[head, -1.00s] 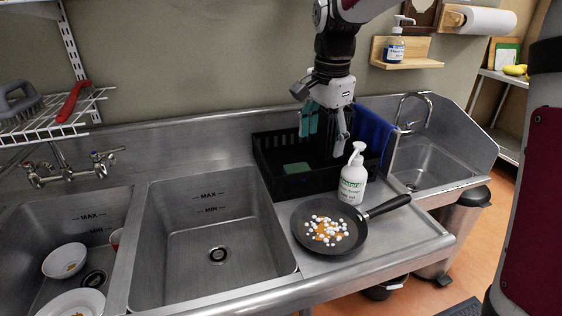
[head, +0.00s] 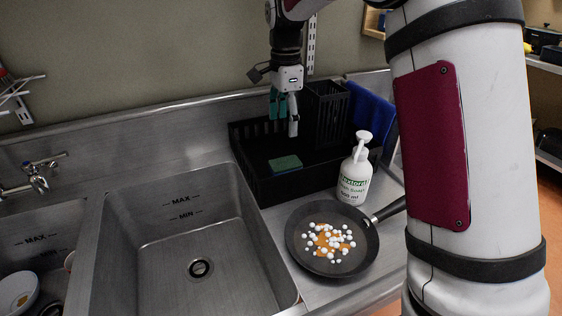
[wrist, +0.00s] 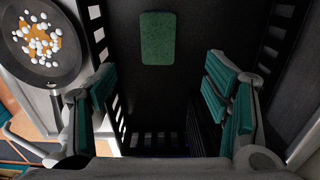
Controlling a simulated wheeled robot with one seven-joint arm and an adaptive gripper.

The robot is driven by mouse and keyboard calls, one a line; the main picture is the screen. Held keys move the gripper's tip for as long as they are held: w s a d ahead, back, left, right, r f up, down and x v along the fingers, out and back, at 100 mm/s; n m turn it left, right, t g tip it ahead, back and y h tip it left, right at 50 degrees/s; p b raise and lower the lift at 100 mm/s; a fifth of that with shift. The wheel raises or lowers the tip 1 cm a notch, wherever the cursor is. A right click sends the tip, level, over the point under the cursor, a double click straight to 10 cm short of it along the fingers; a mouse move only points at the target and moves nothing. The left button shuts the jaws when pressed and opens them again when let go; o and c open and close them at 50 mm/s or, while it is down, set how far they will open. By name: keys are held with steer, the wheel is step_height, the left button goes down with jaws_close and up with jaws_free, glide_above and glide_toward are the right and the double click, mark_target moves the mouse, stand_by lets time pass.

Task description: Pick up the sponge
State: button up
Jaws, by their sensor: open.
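The green sponge (head: 286,164) lies flat on the floor of the black crate (head: 246,172) on the steel counter. In the wrist view the sponge (wrist: 158,38) shows whole, at the top centre, ahead of and between the fingers. My gripper (head: 284,122) hangs above the crate, pointing down, with teal finger pads. In the wrist view my gripper (wrist: 165,95) is open and empty, its fingers wide apart. It does not touch the sponge.
A white soap bottle (head: 354,178) stands just in front of the crate. A black pan (head: 294,236) with white bits and orange food sits before it. A black slotted holder (head: 326,112) and a blue cloth (head: 370,118) are at the crate's right. An empty sink (head: 150,258) lies left.

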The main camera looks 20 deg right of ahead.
mark_target(285, 163)
steer(key=f, duration=0.8)
steer(key=shift+w+f, duration=0.25)
steer(key=shift+w, duration=0.05)
steer(key=shift+s+f, duration=0.2)
steer(key=shift+f, duration=1.15)
steer(key=shift+s+f, duration=0.2)
steer(key=shift+f, duration=1.15)
steer(key=c, duration=0.8)
